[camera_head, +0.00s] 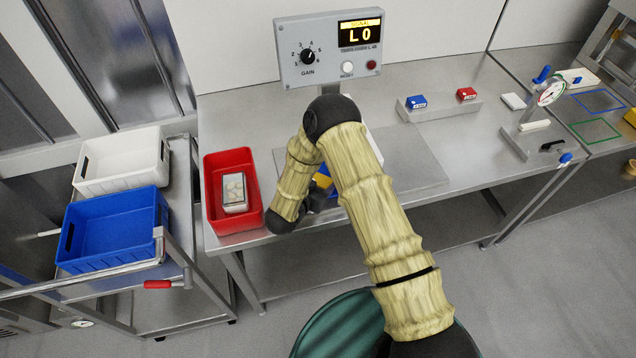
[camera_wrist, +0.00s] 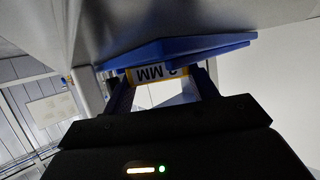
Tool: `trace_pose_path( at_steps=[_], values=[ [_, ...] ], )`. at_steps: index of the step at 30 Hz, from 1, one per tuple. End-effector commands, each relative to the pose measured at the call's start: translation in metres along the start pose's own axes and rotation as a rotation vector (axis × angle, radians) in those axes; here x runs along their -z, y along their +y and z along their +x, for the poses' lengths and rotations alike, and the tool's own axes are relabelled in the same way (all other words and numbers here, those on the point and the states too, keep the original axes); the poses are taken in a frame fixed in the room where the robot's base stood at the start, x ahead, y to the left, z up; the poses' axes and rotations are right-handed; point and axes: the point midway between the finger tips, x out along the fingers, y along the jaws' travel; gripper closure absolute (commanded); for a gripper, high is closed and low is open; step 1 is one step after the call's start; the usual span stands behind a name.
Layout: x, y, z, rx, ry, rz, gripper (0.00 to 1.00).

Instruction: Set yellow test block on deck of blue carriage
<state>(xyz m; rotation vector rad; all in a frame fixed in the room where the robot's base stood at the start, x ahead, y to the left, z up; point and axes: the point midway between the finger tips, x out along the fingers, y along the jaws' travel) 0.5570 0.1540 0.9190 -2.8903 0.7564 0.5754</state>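The yellow test block (camera_wrist: 158,73), with a white label reading "2 MM", spans the gap between my fingertips in the wrist view. My gripper (camera_wrist: 163,80) appears shut on it. A blue slab, seemingly the blue carriage (camera_wrist: 185,48), lies just beyond the block. Block and slab overlap in this view; I cannot tell whether they touch. In the head view a bit of yellow (camera_head: 322,180) shows beside my forearm, with blue next to it. My arm hides most of that spot, including my fingertips.
A red bin (camera_head: 216,218) holding a grey box stands left of my arm. A gauge stand (camera_head: 540,115) is at right. A control box (camera_head: 330,48) reads "L0". A cart carries white and blue bins.

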Motion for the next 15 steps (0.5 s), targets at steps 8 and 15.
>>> trace_pose_path(
  at_steps=[8,15],
  values=[
    [-0.0014,-0.0024,-0.0025,0.006,-0.001,-0.003,0.21],
    [0.0004,-0.0028,-0.0055,0.007,-0.002,-0.003,0.21]
  ],
)
